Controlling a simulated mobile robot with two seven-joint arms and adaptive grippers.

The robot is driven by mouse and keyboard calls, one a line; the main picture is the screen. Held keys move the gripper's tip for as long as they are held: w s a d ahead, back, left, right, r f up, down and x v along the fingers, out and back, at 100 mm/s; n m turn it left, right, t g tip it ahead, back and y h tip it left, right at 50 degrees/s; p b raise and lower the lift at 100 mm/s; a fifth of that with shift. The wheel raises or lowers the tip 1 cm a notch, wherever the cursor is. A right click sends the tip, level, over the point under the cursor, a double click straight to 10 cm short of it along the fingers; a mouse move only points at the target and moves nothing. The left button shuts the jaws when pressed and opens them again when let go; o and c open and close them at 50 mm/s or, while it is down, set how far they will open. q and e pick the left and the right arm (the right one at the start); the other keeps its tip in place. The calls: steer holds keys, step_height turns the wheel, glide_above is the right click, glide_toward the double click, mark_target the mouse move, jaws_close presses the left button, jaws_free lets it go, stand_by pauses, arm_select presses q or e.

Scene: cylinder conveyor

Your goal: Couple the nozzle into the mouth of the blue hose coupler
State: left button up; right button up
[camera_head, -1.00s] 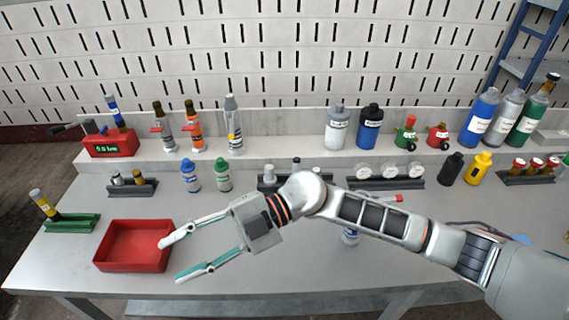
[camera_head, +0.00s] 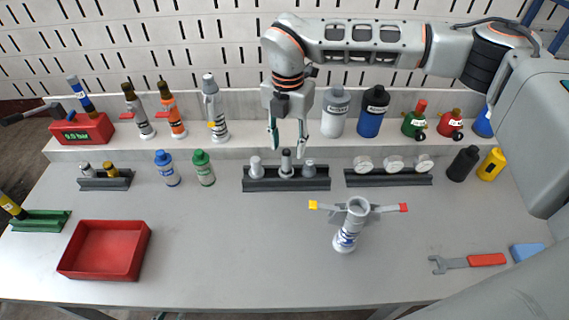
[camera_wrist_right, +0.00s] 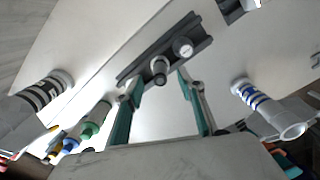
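My right gripper (camera_head: 287,148) points down over the middle rack, fingers apart, with nothing held. Three small grey nozzle-like pieces stand in this dark rack (camera_head: 258,186); I cannot tell which is the task's nozzle. In the right wrist view, the open fingers (camera_wrist_right: 160,82) straddle a grey piece (camera_wrist_right: 159,66). The blue hose coupler (camera_head: 347,236), a white upright cylinder with blue bands, stands on the table to the right; it also shows in the right wrist view (camera_wrist_right: 258,100). My left gripper is not in view.
A gauge rack (camera_head: 388,180) stands right of the middle rack. Blue (camera_head: 166,168) and green (camera_head: 203,168) bottles stand to its left. A red tray (camera_head: 75,262) is at front left, a wrench (camera_head: 468,262) at front right. The front middle of the table is clear.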

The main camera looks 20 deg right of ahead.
mark_target(286, 162)
steer(key=f, duration=0.6)
steer(key=shift+s+a+f, duration=0.15)
steer(key=shift+a+f, duration=0.05)
steer(key=shift+f, duration=0.1)
jaws_close()
